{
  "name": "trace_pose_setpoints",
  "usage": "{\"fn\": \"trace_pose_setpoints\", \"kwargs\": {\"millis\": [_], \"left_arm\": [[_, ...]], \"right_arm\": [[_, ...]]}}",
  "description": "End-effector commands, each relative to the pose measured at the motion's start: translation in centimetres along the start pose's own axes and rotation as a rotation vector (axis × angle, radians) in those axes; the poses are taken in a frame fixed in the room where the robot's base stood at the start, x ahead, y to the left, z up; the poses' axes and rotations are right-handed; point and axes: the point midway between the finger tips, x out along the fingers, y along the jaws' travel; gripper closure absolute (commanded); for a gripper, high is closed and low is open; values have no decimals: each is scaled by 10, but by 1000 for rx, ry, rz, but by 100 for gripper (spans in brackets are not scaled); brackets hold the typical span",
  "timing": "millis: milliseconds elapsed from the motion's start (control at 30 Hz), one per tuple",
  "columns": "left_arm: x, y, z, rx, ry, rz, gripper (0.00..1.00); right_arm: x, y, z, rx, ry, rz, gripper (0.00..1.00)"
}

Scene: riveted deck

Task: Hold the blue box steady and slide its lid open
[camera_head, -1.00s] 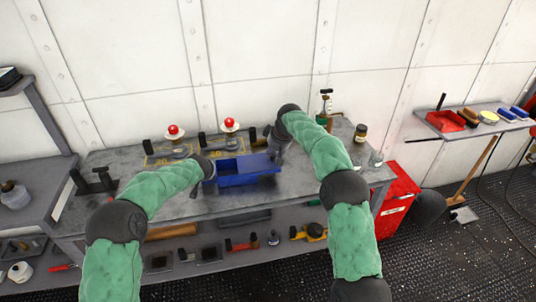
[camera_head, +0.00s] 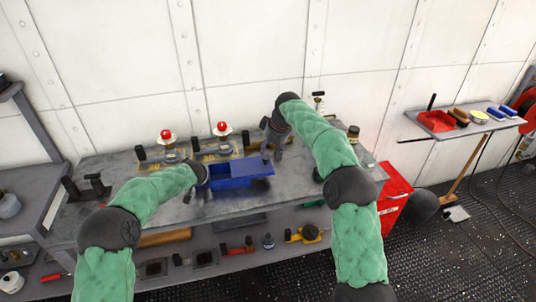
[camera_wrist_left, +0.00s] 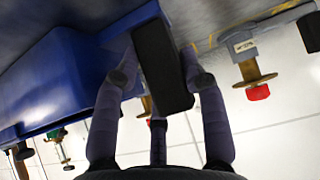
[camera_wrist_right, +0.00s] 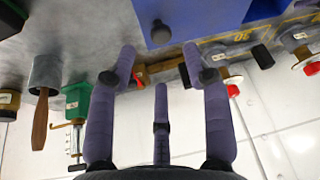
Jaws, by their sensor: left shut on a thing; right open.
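The blue box (camera_head: 236,183) stands on the grey workbench. Its blue lid (camera_head: 252,166) covers the right part and sticks out past the box's right end; the left part shows an open cavity. My left gripper (camera_head: 198,191) is at the box's left end. In the left wrist view its fingers are shut on the black grip (camera_wrist_left: 160,68) on the blue box (camera_wrist_left: 62,78). My right gripper (camera_head: 272,154) is open and empty beside the lid's right end. In the right wrist view a small round knob (camera_wrist_right: 161,33) shows on the blue surface, apart from the open fingers (camera_wrist_right: 163,68).
Two red-topped fixtures (camera_head: 166,137) (camera_head: 221,130) stand behind the box. A dark jar (camera_head: 353,134) stands at the bench's right end (camera_head: 325,165). A red cabinet (camera_head: 394,190) is right of the bench. The bench in front of the box is clear.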

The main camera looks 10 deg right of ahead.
Motion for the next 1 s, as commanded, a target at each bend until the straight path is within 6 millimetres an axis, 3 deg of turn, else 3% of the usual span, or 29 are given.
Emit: {"fn": "trace_pose_setpoints", "kwargs": {"millis": [133, 333, 833, 867, 933, 1000], "left_arm": [[1, 0, 3, 1, -4, -1, 100], [1, 0, 3, 1, -4, -1, 100], [1, 0, 2, 1, -4, 0, 100], [1, 0, 2, 1, -4, 0, 50], [1, 0, 2, 1, -4, 0, 31], [1, 0, 2, 1, -4, 0, 31]], "right_arm": [[-28, 0, 0, 0, 2, 0, 50], [-51, 0, 0, -1, 0, 0, 50], [-57, 0, 0, 0, 0, 0, 50], [-57, 0, 0, 0, 0, 0, 50], [-57, 0, 0, 0, 0, 0, 50], [-57, 0, 0, 0, 0, 0, 50]]}}
